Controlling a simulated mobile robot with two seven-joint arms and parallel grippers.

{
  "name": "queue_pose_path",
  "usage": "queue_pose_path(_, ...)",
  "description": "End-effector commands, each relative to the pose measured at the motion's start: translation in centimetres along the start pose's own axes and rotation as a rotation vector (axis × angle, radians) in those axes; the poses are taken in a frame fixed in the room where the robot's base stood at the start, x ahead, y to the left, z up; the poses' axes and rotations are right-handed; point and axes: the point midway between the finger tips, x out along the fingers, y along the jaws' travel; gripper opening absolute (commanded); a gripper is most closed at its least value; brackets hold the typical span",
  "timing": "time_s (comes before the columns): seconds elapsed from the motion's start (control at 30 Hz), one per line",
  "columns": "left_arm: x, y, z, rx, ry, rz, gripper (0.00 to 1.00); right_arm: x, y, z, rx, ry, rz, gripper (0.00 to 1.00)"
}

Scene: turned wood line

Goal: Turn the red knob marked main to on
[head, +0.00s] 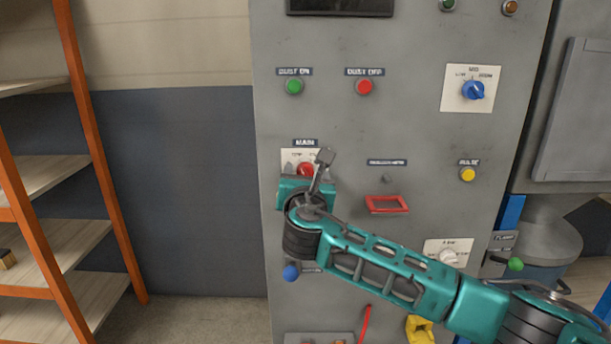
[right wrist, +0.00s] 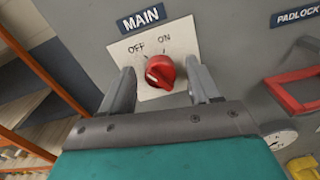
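The red main knob (right wrist: 161,72) sits on a pale plate (right wrist: 178,40) under the label MAIN, with OFF at upper left and ON at upper right. A white mark shows on the knob's lower left face; I cannot tell for sure which word the knob points to. In the head view the knob (head: 305,170) is partly hidden by my right gripper (head: 308,176). In the right wrist view this gripper (right wrist: 160,78) is open, one finger on each side of the knob, with gaps between fingers and knob. My left gripper is not in view.
The grey cabinet (head: 330,122) also carries a green button (head: 294,86), a red button (head: 365,87), a blue knob (head: 473,90), a yellow button (head: 467,174) and a red padlock frame (head: 387,204). An orange-posted shelf (head: 100,170) stands at left.

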Motion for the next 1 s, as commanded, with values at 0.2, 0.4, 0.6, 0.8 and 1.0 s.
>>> queue_pose_path(0.2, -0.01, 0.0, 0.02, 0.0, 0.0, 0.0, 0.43, -0.03, 0.0, -0.02, 0.0, 0.0, 0.0, 0.4)
queue_pose_path(0.4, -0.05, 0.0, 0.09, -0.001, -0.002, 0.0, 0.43, -0.03, -0.01, -0.03, 0.0, 0.0, 0.0, 0.21)
queue_pose_path(0.6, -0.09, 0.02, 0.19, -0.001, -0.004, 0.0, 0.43, -0.03, -0.03, -0.05, 0.0, 0.001, -0.001, 0.07)
queue_pose_path(0.8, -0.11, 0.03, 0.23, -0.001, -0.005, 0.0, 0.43, -0.04, -0.03, -0.11, 0.025, 0.002, -0.001, 0.07)
queue_pose_path(1.0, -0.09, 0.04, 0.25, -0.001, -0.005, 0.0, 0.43, -0.06, -0.05, -0.16, 0.114, 0.002, -0.001, 0.07)
